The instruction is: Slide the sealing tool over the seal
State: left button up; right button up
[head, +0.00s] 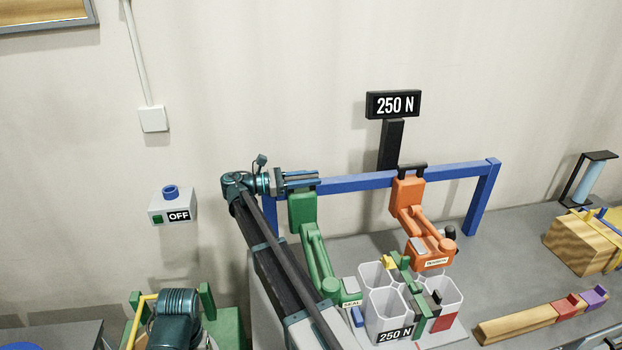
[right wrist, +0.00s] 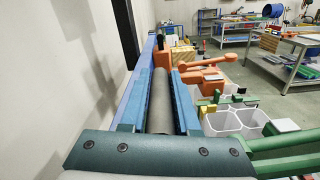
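The green sealing tool (head: 318,255), labelled SEAL, hangs from the blue rail with its jaw low beside the white tubes. My right gripper (head: 302,180) is at its top, pointing right along the rail. In the right wrist view, its blue fingers (right wrist: 160,105) lie on both sides of a grey round bar that looks like the tool's handle. Part of the tool's green arm (right wrist: 290,150) shows at lower right there. A green strap (head: 421,325) runs around the white tube bundle (head: 385,305); the seal on it is too small to make out.
The orange tension tool (head: 408,192) hangs on the blue rail (head: 358,183), right of the green tool. A sign reads 250 N (head: 394,105). A wooden bar (head: 515,326) and wood block (head: 575,245) lie at right. A switch box (head: 173,208) reads OFF.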

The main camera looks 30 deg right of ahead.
grip_shut()
dwell(1.1)
